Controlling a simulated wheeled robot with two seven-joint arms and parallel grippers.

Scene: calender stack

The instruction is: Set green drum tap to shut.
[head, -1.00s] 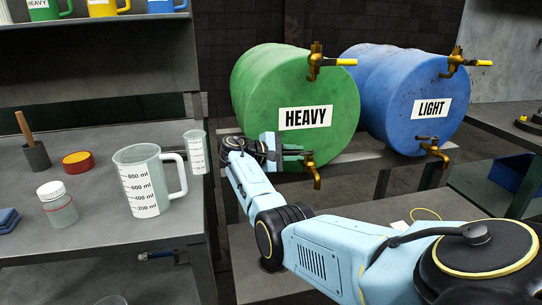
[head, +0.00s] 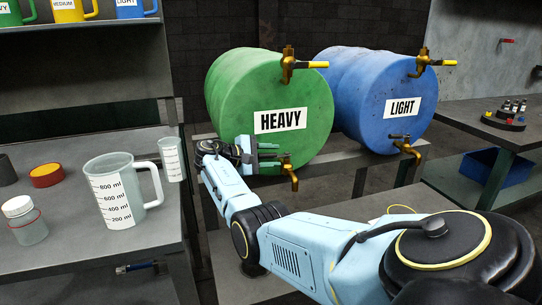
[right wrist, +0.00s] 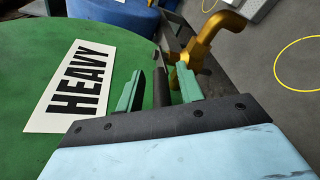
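The green drum (head: 240,95) lies on its side with a white HEAVY label on its round face. Its lower brass tap (head: 290,172) also shows in the right wrist view (right wrist: 205,40). My right gripper (head: 268,156) is at the left side of this tap, in front of the drum face. In the right wrist view its two green fingers (right wrist: 160,92) stand apart, with a dark bar, seemingly the tap's lever (right wrist: 160,88), between them. Gaps seem to show beside the bar. The drum's upper tap (head: 290,65) has a yellow handle pointing right. My left gripper is not in view.
The blue LIGHT drum (head: 365,85), with two taps, lies right of the green one on the same rack. A bench (head: 75,220) at left carries a large measuring jug (head: 120,195), a smaller one (head: 172,160) and a jar (head: 25,220). Another bench stands at right.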

